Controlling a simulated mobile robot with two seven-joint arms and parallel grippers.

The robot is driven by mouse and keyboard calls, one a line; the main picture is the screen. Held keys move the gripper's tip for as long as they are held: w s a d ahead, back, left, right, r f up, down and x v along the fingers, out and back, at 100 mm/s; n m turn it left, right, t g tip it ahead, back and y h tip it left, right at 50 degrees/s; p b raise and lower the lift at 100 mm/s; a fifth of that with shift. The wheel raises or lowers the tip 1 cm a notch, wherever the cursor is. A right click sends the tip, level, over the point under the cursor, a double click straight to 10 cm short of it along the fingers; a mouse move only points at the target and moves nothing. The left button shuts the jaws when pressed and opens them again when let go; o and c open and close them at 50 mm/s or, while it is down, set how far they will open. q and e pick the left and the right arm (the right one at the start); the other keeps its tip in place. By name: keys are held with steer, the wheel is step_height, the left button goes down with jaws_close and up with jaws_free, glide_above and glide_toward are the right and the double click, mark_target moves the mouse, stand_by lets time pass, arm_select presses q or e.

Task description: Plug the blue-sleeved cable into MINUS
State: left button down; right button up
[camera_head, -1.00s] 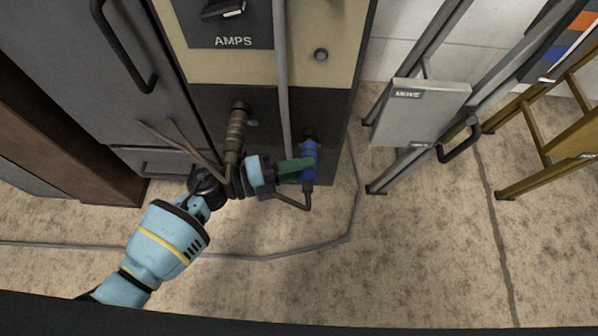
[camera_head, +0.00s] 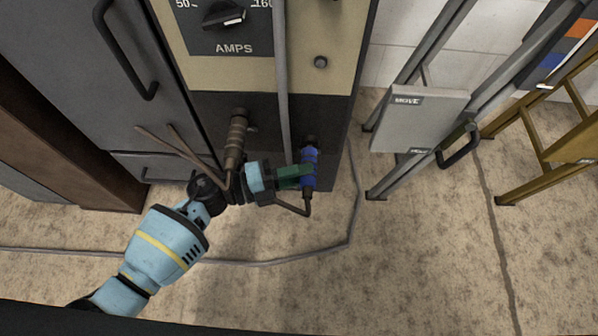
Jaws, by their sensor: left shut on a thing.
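The blue-sleeved cable end (camera_head: 309,168) stands upright at the lower right of the machine's dark front panel, just below a dark round socket (camera_head: 311,141). I cannot tell whether it is seated in that socket. My left gripper (camera_head: 303,175) is shut on the blue sleeve, reaching it from the left with green fingers. A brown-sleeved cable (camera_head: 235,140) sits upright in the panel to the left, partly behind my left wrist. No MINUS label is readable. My right gripper is not in view.
The machine (camera_head: 265,70) has an AMPS dial (camera_head: 225,14) at the top. A grey cable hangs down its front. A grey step ladder (camera_head: 420,118) marked MOVE and a yellow ladder (camera_head: 560,150) stand at right. The floor in front is mostly clear.

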arm_select(q)
steer(key=shift+w, duration=0.25)
stand_by(0.5)
steer(key=shift+w, duration=0.2)
stand_by(0.6)
steer(key=shift+s, duration=0.15)
stand_by(0.7)
stand_by(0.4)
steer(key=shift+w, duration=0.2)
